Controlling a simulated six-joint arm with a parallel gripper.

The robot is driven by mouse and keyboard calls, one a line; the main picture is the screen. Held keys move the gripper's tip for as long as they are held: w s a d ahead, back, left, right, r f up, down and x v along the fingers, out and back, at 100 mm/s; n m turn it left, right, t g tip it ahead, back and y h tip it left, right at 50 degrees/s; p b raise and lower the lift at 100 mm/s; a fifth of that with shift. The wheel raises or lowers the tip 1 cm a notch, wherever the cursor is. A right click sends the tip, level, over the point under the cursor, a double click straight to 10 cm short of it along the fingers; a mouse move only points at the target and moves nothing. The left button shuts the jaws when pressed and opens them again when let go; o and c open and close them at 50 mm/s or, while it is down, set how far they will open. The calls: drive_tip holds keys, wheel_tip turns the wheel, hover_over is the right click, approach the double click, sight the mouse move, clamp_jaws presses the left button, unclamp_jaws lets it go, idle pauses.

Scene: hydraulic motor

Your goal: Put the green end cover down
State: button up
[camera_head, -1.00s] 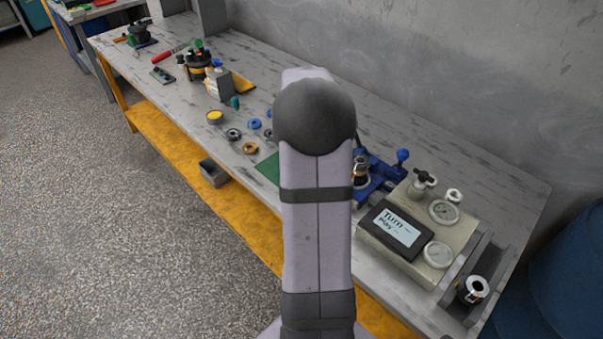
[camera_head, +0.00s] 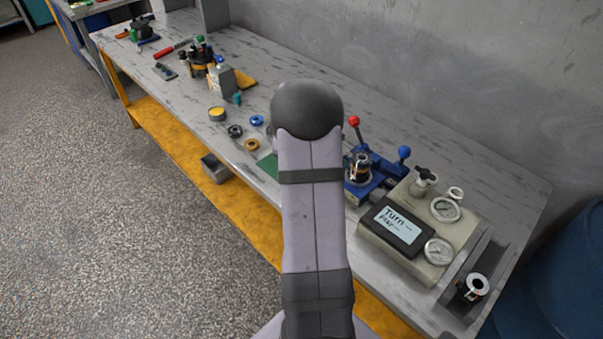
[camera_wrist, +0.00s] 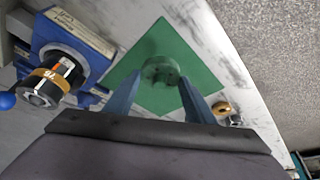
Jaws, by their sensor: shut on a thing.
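The green end cover (camera_wrist: 160,71) shows in the wrist view as a round dark green piece between the tips of my gripper (camera_wrist: 159,88). My gripper is shut on it. The cover is over a flat green mat (camera_wrist: 196,66) on the bench; I cannot tell whether it touches the mat. In the head view my arm hides the gripper and the cover, and only a corner of the green mat (camera_head: 268,166) shows.
A blue fixture (camera_head: 367,170) holding a dark and silver cylindrical part stands right of my arm; it is at the left in the wrist view (camera_wrist: 75,45). A gauge panel (camera_head: 420,225) is farther right. Several small rings, including a brass ring (camera_head: 252,145), lie left of the mat.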

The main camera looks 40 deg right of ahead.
drive_tip(key=shift+f, duration=2.35)
drive_tip(key=shift+f, duration=0.2)
drive_tip(key=o, duration=1.3)
drive_tip(key=shift+r, duration=0.2)
drive_tip(key=shift+s+a+r, duration=0.1)
drive_tip(key=shift+a+r, duration=0.05)
drive_tip(key=shift+r, duration=0.4)
drive_tip(key=b+v, duration=0.1)
drive_tip(key=v, duration=1)
drive_tip(key=shift+s+f, duration=0.1)
drive_tip(key=shift+s, duration=0.05)
